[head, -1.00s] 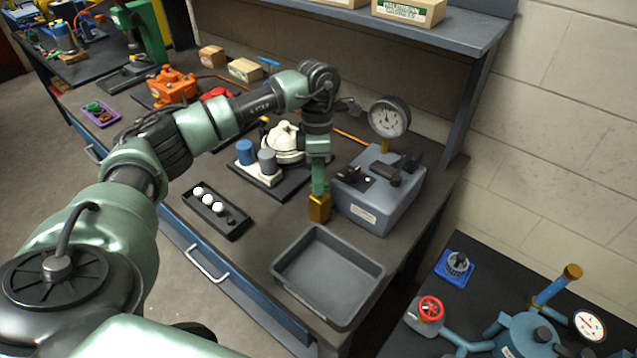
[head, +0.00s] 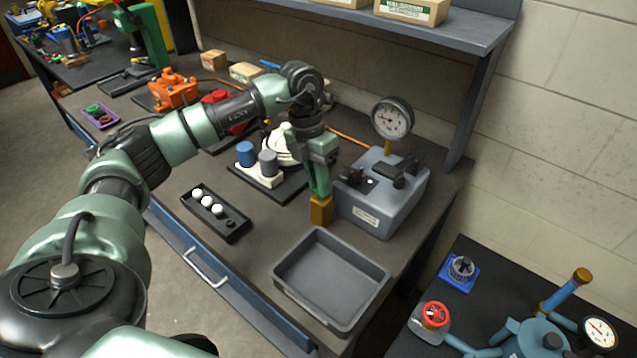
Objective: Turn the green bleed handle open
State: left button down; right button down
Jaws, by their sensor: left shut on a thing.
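The green bleed handle (head: 321,182) appears as a narrow green piece above a brass block (head: 321,211), beside the left side of a grey box (head: 385,205). My left gripper (head: 321,158) comes down over the handle from above and is shut on it. The gripper covers the handle's upper part, so its exact angle is hard to tell. A round dial gauge (head: 392,118) stands on the box, its needle pointing to the left. My right gripper is not in view.
An empty grey tray (head: 283,292) lies in front of the brass block. A black holder (head: 231,234) with several white balls and a white machine with blue and grey cylinders (head: 246,154) stand to the left. A shelf post (head: 481,95) rises behind the box.

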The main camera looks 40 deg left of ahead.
pick_arm(q)
jog(key=shift+n, duration=0.3)
dwell(0.4)
jog(key=c, duration=1.5)
grip_release()
jog(key=shift+o, duration=0.2)
notch_tip(320, 180, up, 8)
jog(key=a+b, duration=0.1)
jog(key=b, duration=0.1)
jog(key=shift+a+f, duration=0.2)
